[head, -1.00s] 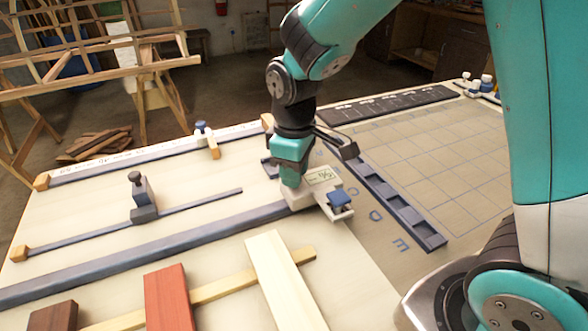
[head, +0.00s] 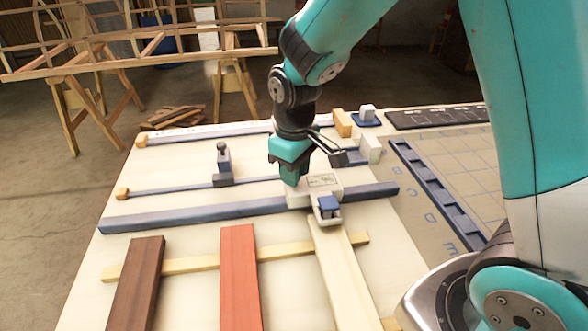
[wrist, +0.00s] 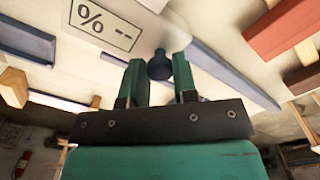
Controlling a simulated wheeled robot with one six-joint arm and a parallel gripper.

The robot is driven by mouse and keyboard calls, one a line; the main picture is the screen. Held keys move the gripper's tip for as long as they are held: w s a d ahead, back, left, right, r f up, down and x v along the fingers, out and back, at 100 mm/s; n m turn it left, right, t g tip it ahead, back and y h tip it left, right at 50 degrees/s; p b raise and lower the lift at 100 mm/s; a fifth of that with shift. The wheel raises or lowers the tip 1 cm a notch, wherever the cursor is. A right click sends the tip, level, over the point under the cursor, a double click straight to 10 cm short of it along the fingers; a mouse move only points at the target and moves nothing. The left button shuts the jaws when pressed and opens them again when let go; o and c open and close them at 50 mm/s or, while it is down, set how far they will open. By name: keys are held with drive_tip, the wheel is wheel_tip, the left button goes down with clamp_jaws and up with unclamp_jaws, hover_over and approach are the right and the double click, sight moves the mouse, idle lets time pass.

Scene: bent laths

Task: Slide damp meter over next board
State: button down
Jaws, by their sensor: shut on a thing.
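The damp meter (head: 318,190) is a white box with a small screen and a blue block (head: 328,205) at its front. It sits on the long blue rail (head: 220,211). My gripper (head: 291,181) is shut on the meter's dark blue knob, which shows between the fingers in the wrist view (wrist: 159,66). The screen (wrist: 103,23) reads "% --". The blue block is at the far end of the cream board (head: 340,265); I cannot tell whether they touch. The red board (head: 239,275) and dark brown board (head: 136,285) lie further left.
A pale yellow lath (head: 190,265) runs crosswise under the boards. Behind the rail are a thinner blue rail (head: 170,188) and a dark blue upright clamp (head: 223,168). A slotted blue rack (head: 430,190) and a gridded mat (head: 465,165) lie to the right.

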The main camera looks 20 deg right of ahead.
drive_tip(key=c, duration=0.9)
unclamp_jaws()
drive_tip(key=shift+r, duration=0.1)
wheel_tip(320, 180, up, 17)
drive_tip(key=shift+r+p, duration=0.15)
drive_tip(key=shift+p, duration=0.15)
